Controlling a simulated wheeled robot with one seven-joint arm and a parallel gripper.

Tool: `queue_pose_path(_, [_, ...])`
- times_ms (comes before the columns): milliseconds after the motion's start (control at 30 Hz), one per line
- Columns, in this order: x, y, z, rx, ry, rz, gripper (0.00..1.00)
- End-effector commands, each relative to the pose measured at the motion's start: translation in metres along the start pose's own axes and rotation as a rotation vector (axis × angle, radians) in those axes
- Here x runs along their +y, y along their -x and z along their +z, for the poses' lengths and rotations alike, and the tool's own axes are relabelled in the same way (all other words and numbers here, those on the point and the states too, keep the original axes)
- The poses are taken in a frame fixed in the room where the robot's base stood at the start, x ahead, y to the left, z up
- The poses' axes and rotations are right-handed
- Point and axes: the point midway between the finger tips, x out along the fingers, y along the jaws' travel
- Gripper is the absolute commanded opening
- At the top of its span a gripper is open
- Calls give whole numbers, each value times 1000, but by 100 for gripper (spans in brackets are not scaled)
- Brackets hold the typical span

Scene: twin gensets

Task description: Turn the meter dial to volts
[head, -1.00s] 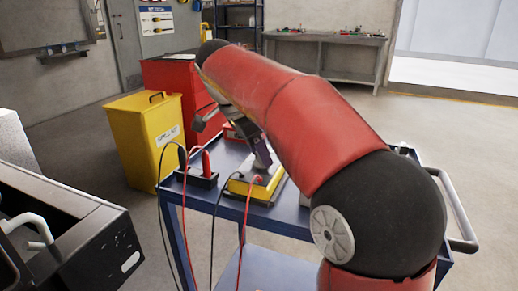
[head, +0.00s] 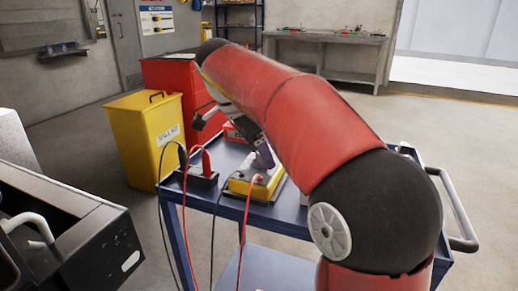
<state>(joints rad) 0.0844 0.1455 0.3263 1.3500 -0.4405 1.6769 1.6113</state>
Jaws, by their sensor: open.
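The meter (head: 238,187) is a yellow-edged unit lying on the blue cart (head: 285,217). A black and a red lead plug into its near end. Its dial is hidden behind my gripper and arm. My gripper (head: 264,160) points down over the meter's upper part, below my red arm. Its fingertips are small and partly hidden, and I cannot tell whether they touch the dial. Red and black probes (head: 201,174) stand in a dark holder at the cart's left corner, left of the meter.
A yellow spill kit bin (head: 147,135) and a red cabinet (head: 172,85) stand behind the cart at the left. A dark machine housing (head: 75,235) is at the near left. A grey workbench (head: 325,55) is at the back. Open floor lies to the right.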

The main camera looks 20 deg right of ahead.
Motion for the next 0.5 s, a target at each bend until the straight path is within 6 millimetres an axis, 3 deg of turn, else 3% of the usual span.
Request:
queue_pose_path(167, [-1, 13, 0, 0, 1, -2, 62])
queue_pose_path(500, [-1, 66, 1, 0, 2, -4, 62])
